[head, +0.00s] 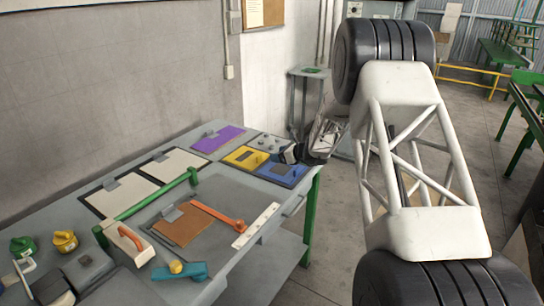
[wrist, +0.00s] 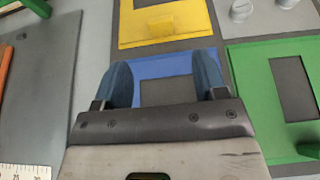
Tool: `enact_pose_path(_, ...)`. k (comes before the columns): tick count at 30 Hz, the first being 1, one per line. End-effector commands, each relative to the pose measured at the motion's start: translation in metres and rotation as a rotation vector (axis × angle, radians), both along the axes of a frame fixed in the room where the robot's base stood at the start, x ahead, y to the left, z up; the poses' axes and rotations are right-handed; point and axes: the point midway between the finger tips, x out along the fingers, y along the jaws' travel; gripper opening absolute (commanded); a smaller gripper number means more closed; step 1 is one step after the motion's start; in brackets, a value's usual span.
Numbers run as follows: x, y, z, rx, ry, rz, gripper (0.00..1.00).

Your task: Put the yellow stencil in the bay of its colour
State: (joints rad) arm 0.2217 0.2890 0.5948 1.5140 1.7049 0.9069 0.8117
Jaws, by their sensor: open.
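The yellow stencil (head: 245,157) looks like a flat yellow plate with a dark window and a small raised handle, at the back right of the bench. In the wrist view the yellow plate (wrist: 190,22) is at the top, beyond my fingertips and apart from them. My gripper (wrist: 163,65) is open and empty, above a blue plate (wrist: 145,68) with a grey rectangle. A green plate (wrist: 245,75) with a grey window and dark green knob lies to its right. In the head view my gripper (head: 290,153) hangs over the blue plate. I cannot tell which coloured plates are bays.
A long green bar (head: 155,195), brown clipboard (head: 183,226), orange tool (head: 215,215) and white ruler (head: 256,226) lie nearer. Grey round knobs (wrist: 240,10) stand right of the yellow plate. The wall bounds the left.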

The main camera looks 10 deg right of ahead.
Motion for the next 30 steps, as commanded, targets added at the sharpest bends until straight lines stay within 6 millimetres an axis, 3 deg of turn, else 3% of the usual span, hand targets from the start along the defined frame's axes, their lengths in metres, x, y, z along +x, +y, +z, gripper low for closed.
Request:
enact_pose_path(9, -0.011, -0.009, 0.005, 0.001, 0.001, 0.001, 0.65)
enact_pose_path(30, -0.015, -0.006, 0.012, -0.015, -0.007, 0.017, 0.65)
